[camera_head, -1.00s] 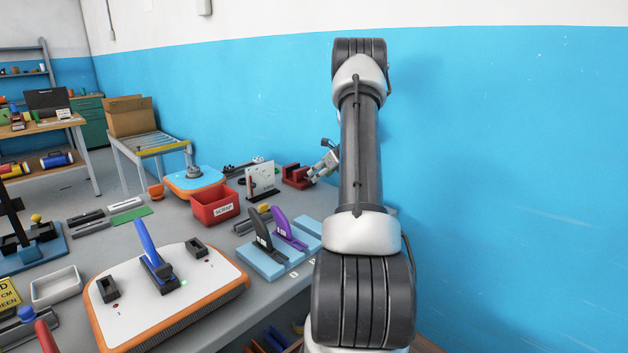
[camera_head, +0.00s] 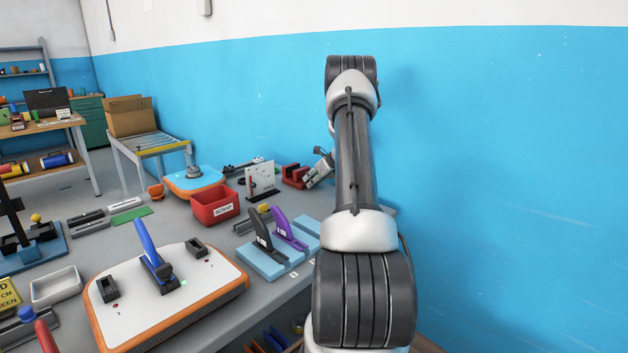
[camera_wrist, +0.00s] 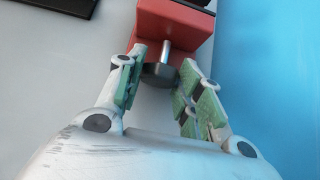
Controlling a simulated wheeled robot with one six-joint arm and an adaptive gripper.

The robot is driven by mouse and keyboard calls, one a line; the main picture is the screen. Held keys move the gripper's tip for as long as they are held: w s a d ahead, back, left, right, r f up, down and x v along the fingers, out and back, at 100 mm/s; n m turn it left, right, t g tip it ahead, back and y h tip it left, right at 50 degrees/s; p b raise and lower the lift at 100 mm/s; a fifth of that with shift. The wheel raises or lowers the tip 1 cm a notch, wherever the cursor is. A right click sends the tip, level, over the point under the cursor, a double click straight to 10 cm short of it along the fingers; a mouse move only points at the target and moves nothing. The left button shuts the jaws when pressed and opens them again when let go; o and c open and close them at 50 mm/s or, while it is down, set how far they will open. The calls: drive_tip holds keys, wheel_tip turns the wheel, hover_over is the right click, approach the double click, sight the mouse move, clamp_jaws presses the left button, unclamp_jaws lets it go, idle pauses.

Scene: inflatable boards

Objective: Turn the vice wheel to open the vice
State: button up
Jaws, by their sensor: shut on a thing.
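The vice is a red block (camera_head: 292,175) near the wall at the far end of the bench. In the wrist view its red body (camera_wrist: 172,25) is at the top, with a silver screw leading to the dark round vice wheel (camera_wrist: 158,75). My gripper (camera_wrist: 164,64) is shut on the wheel, with a green-padded finger on either side of it. In the head view my gripper (camera_head: 317,172) is at the right side of the vice, partly hidden by my arm. The wheel is hidden there, and the jaw gap is hard to judge.
The blue wall (camera_head: 500,180) is close on the right. A white panel on a stand (camera_head: 261,177) and a red scrap bin (camera_head: 214,206) stand left of the vice. Black and purple levers on a pale blue base (camera_head: 272,262) are nearer.

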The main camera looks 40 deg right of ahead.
drive_tip(key=shift+a+n+h, duration=0.25)
drive_tip(key=shift+n+h, duration=0.15)
drive_tip(key=shift+h, duration=0.3)
drive_tip(key=shift+n+h, duration=0.6)
drive_tip(key=shift+h, duration=0.4)
drive_tip(key=shift+t, duration=0.3)
drive_tip(key=o, duration=1)
drive_tip(key=shift+o, duration=0.2)
drive_tip(key=v, duration=1.2)
